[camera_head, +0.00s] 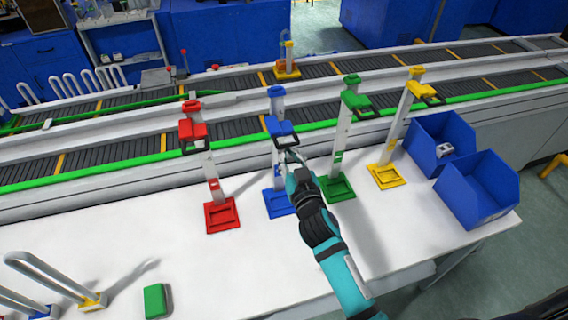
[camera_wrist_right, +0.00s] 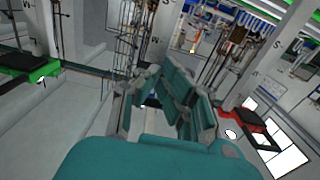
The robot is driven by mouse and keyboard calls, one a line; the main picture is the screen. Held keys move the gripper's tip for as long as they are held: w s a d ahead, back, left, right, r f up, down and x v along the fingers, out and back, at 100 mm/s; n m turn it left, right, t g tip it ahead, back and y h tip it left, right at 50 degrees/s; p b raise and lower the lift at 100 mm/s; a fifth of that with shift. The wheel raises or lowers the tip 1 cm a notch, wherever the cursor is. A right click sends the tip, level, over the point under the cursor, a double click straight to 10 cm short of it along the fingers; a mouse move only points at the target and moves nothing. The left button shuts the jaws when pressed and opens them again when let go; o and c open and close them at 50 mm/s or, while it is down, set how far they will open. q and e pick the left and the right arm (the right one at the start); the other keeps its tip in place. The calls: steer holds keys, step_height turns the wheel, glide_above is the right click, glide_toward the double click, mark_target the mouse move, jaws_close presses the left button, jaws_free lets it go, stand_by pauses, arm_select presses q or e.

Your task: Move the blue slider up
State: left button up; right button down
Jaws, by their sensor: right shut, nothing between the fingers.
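The blue slider (camera_head: 281,128) sits on the upper part of its upright white post, below the blue cap (camera_head: 276,91) and well above the blue base (camera_head: 279,204). Its dark handle faces my right arm. My right gripper (camera_head: 290,155) is shut and empty, just below the slider at the handle. I cannot tell whether it touches the handle. In the right wrist view the gripper's fingers (camera_wrist_right: 168,100) fill the middle, and I cannot make out the blue slider there. My left gripper is not in view.
Red (camera_head: 193,130), green (camera_head: 356,100) and yellow (camera_head: 420,90) sliders stand on neighbouring posts, red to the left, green and yellow to the right. Blue bins (camera_head: 478,205) stand at the table's right. A green block (camera_head: 155,300) lies at the front left. A conveyor runs behind.

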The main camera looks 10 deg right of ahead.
steer(key=shift+r+p, duration=1.05)
steer(key=shift+r, duration=1)
steer(key=shift+f, duration=0.2)
steer(key=shift+f+b, duration=0.65)
steer(key=shift+f, duration=0.15)
steer(key=shift+s, duration=2.6)
steer(key=p, duration=0.1)
glide_toward(289, 145)
steer(key=shift+f, duration=0.45)
